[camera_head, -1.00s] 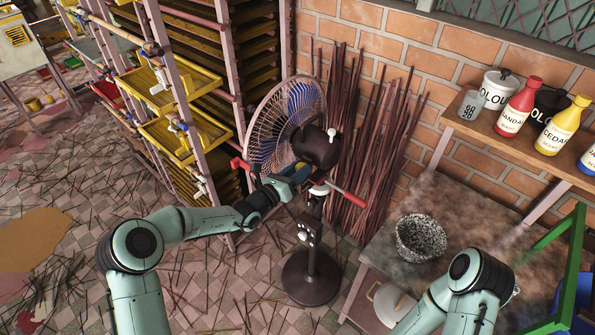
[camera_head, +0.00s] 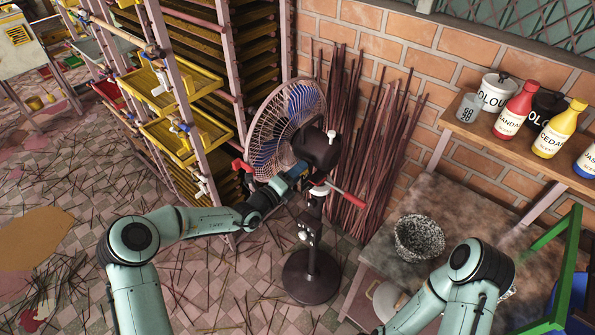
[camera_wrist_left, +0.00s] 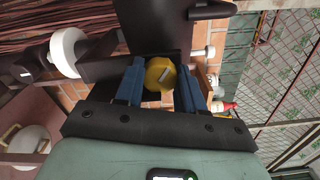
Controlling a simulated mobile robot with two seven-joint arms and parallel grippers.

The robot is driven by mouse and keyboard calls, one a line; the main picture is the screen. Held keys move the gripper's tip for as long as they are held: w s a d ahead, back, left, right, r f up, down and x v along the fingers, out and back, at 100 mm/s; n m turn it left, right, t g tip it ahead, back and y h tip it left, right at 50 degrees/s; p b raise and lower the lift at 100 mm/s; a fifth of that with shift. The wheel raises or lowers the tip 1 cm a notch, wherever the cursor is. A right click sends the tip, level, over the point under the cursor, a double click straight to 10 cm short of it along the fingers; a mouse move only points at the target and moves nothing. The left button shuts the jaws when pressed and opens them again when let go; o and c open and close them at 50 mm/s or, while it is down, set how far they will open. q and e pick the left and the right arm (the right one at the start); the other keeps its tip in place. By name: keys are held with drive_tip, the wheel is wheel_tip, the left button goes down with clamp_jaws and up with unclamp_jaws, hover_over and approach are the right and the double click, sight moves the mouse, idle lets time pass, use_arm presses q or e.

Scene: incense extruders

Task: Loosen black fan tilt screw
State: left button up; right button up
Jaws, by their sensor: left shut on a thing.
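The black fan (camera_head: 318,152) stands on a post with a round base (camera_head: 311,277), its wire cage (camera_head: 270,130) facing left. In the left wrist view, the tilt screw (camera_wrist_left: 160,75) is a yellow round knob with a pale slot on its face. It sits in front of a black part of the fan (camera_wrist_left: 155,30). My left gripper (camera_head: 292,180) is at the joint below the fan's motor. In the wrist view its two blue fingers (camera_wrist_left: 160,84) are closed on either side of the knob. My right forearm shows at lower right; its gripper is not visible.
A rack with yellow trays (camera_head: 185,135) stands left of the fan. Incense sticks (camera_head: 365,150) lean on the brick wall behind it. A red-handled rod (camera_head: 347,195) juts right from the post. A speckled bowl (camera_head: 420,238) sits on the table at right, below a bottle shelf.

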use_arm(q)
drive_tip(key=shift+n, duration=4.2)
use_arm(e)
drive_tip(key=shift+w+r, duration=0.3)
drive_tip(key=shift+w, duration=0.15)
use_arm(q)
drive_tip(key=o, duration=1)
drive_tip(key=shift+f, duration=0.1)
drive_tip(key=shift+o, duration=0.2)
drive_tip(key=b+v, duration=0.2)
drive_tip(key=v, duration=1.1)
use_arm(e)
drive_tip(key=s+f, duration=0.3)
drive_tip(key=shift+s+f, duration=0.15)
drive_tip(key=shift+s, duration=0.25)
